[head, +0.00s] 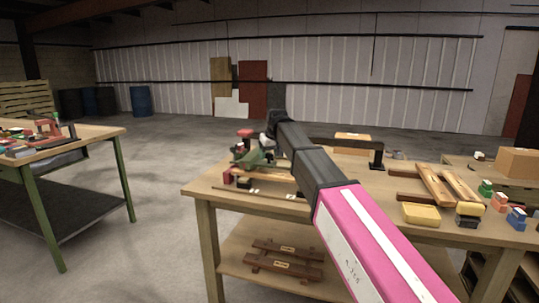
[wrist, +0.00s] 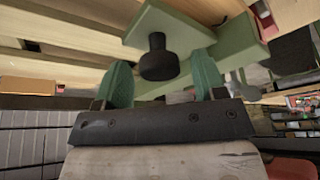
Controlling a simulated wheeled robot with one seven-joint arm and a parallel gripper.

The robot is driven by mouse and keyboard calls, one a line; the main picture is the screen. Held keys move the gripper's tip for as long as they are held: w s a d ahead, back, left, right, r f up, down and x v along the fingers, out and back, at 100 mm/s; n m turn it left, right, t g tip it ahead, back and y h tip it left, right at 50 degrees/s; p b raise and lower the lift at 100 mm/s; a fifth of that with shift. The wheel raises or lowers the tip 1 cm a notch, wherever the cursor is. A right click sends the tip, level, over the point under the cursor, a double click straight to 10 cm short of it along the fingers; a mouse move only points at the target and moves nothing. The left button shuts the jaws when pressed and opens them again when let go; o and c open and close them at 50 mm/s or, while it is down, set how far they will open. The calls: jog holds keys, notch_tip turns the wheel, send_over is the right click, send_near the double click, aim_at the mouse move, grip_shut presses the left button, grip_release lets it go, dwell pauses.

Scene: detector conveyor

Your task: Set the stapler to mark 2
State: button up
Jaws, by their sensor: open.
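A green device (head: 255,157), which I take to be the stapler, stands at the left end of the workbench in the head view, with a red top beside my arm. In the wrist view a green body (wrist: 185,28) carries a dark round knob (wrist: 158,60). My gripper (wrist: 162,62) is open, with one teal finger on each side of the knob. I cannot tell whether the fingers touch it. In the head view my arm hides part of the device and the gripper. No mark 2 can be read.
The workbench (head: 330,205) also holds a dark raised bar (head: 340,145), wooden slats (head: 432,185), a yellow box (head: 421,214) and several small coloured blocks at the right. Wooden pieces (head: 285,258) lie on its lower shelf. Another table (head: 75,140) stands at the left, with open floor between.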

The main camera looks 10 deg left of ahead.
grip_shut()
jog(key=s+d, duration=0.2)
jog(key=d, duration=2.4)
grip_release()
jog(key=shift+r, duration=0.1)
jog(key=v, duration=1)
jog(key=shift+s+r, duration=0.15)
jog(key=shift+r, duration=0.15)
jog(key=shift+s, duration=0.1)
